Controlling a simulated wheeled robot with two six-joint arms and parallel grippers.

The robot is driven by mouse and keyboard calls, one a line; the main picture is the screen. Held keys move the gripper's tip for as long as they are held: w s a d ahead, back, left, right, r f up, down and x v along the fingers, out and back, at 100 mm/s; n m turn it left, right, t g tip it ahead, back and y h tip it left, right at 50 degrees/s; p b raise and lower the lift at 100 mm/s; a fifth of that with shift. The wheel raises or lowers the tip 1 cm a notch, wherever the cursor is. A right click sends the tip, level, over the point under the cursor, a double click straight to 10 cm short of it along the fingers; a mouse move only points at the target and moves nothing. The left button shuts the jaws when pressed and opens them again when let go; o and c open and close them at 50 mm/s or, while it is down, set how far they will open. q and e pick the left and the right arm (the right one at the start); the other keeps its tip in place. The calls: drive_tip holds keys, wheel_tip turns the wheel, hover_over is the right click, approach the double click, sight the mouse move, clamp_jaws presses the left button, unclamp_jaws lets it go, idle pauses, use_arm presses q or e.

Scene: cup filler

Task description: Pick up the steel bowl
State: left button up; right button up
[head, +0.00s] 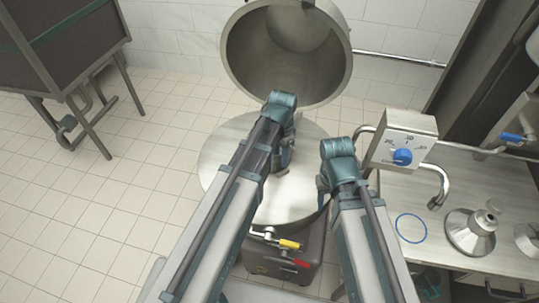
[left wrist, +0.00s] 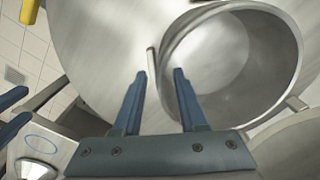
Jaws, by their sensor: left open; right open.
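In the left wrist view, a round open steel vessel (left wrist: 232,62), which looks like the steel bowl, shows its smooth hollow inside and small tabs at its rim. My left gripper (left wrist: 157,76) is open there, its two blue fingers at the near left side of the rim, one further out and one over the vessel. I cannot tell whether they touch it. In the head view my left gripper (head: 283,165) is over the big round steel surface, and the arm hides much of what lies beneath; I cannot make out the bowl there. My right gripper (head: 323,185) is at that surface's right edge, open.
The round steel surface (head: 218,165) has a large raised lid (head: 260,65) behind it and yellow and red valve handles (head: 290,244) in front. A control box (head: 402,140) and a counter with a blue ring (head: 411,228) and a steel cone (head: 468,234) stand right.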

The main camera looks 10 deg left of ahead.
sight(280, 169)
use_arm(q)
drive_tip(key=f+b, duration=0.3)
drive_tip(key=shift+w+f, duration=0.25)
drive_tip(key=shift+f, duration=0.15)
drive_tip(key=shift+r, duration=0.1)
clamp_jaws()
idle(1.0)
